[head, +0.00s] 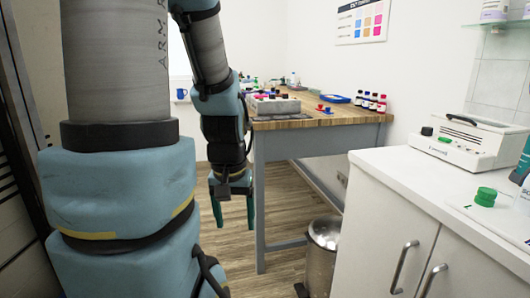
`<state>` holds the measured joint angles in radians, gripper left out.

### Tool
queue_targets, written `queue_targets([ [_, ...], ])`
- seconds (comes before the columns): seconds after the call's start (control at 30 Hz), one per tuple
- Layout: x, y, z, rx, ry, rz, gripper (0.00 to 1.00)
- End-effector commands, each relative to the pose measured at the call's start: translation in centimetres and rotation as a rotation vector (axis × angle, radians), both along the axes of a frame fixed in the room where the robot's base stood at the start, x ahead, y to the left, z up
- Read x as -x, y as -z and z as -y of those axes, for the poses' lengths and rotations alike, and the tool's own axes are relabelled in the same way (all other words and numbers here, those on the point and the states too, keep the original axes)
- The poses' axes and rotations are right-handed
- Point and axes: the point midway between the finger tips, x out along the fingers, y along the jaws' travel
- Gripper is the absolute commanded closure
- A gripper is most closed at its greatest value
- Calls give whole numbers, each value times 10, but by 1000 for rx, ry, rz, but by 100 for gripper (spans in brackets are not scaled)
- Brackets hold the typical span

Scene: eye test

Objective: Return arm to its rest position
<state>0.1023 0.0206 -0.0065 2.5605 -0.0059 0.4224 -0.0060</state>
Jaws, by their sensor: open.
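My arm fills the left of the head view, with grey tubes and blue joint covers. My gripper (234,208) hangs pointing down at the end of the arm, left of the wooden table. Its two dark green fingers are apart, with nothing visible between them. Wood floor shows below and behind it. The gripper appears close to the table's near left leg in the picture; I cannot tell the gap in depth.
The wooden table (335,118) bears several bottles (373,103), a blue tray (335,99) and a grey box (274,105). A metal bin (323,250) stands by a white cabinet (390,212) bearing a white device (468,142) and a green-capped item (485,197). Floor (225,240) below the gripper is clear.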

Motion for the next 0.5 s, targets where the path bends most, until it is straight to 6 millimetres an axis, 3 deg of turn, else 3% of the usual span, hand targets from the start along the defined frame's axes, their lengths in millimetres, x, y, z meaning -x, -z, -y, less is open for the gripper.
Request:
queue_targets([
  [0.03, 0, -35, 0, 0, 1, 0, 25],
  [0.2, 0, -86, 0, 0, 1, 1, 25],
  [0.33, 0, -116, 0, 0, 2, 1, 25],
  [0.5, 0, -134, 0, 0, 2, 1, 25],
])
